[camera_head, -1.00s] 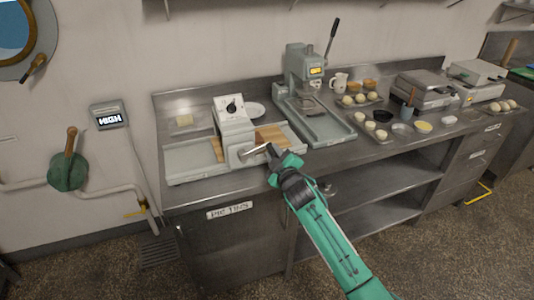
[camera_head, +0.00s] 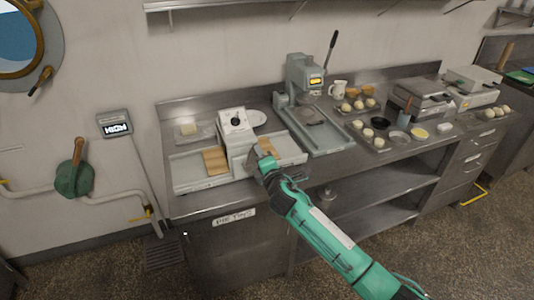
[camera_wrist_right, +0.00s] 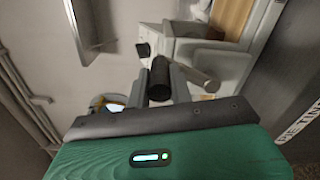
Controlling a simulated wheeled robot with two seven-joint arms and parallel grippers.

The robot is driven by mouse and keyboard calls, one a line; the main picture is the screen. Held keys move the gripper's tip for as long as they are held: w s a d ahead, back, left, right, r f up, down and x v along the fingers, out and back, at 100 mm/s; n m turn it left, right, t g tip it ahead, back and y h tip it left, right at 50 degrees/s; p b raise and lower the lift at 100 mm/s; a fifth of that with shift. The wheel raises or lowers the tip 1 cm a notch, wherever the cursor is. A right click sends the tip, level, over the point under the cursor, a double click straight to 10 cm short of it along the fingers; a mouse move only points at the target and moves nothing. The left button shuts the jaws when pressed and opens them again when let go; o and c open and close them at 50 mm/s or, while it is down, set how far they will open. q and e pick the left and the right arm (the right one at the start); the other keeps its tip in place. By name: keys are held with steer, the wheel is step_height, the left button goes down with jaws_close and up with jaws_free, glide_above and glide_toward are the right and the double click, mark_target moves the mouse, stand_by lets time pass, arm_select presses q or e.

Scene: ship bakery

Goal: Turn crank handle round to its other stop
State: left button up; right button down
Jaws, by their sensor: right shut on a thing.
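The grey dough sheeter (camera_head: 238,148) stands at the left of the steel counter, with a dial on its top box. My right gripper (camera_head: 257,165) is at its front, shut on the crank handle. In the wrist view the handle's dark grip (camera_wrist_right: 160,78) sits between the fingers of my right gripper (camera_wrist_right: 163,85), and a pale round bar (camera_wrist_right: 200,80) shows beside it. In the head view my gripper hides most of the crank. Tan dough (camera_head: 215,161) shows on the left bed and at the right of the box. My left gripper is not in view.
A press with a lever (camera_head: 304,75) stands to the right on the counter (camera_head: 335,163), before trays of dough balls and bowls. A wall valve (camera_head: 73,178) is at the left. The floor in front is clear.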

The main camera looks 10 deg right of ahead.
steer(key=s+a+f+n+p, duration=0.1)
steer(key=a+f+n+p, duration=0.1)
steer(key=a+n, duration=0.4)
steer(key=s+a+f+n+p, duration=0.15)
steer(key=a+n, duration=0.25)
steer(key=n, duration=0.5)
steer(key=shift+s+a+f+n, duration=0.1)
steer(key=shift+f+n, duration=2.35)
steer(key=shift+n, duration=0.4)
steer(key=shift+s+a+f+n, duration=0.1)
steer(key=shift+f+n, duration=2.3)
steer(key=shift+n, duration=0.45)
steer(key=shift+f, duration=0.1)
steer(key=c, duration=1.3)
jaws_free()
steer(key=shift+d, duration=0.1)
steer(key=shift+o, duration=0.2)
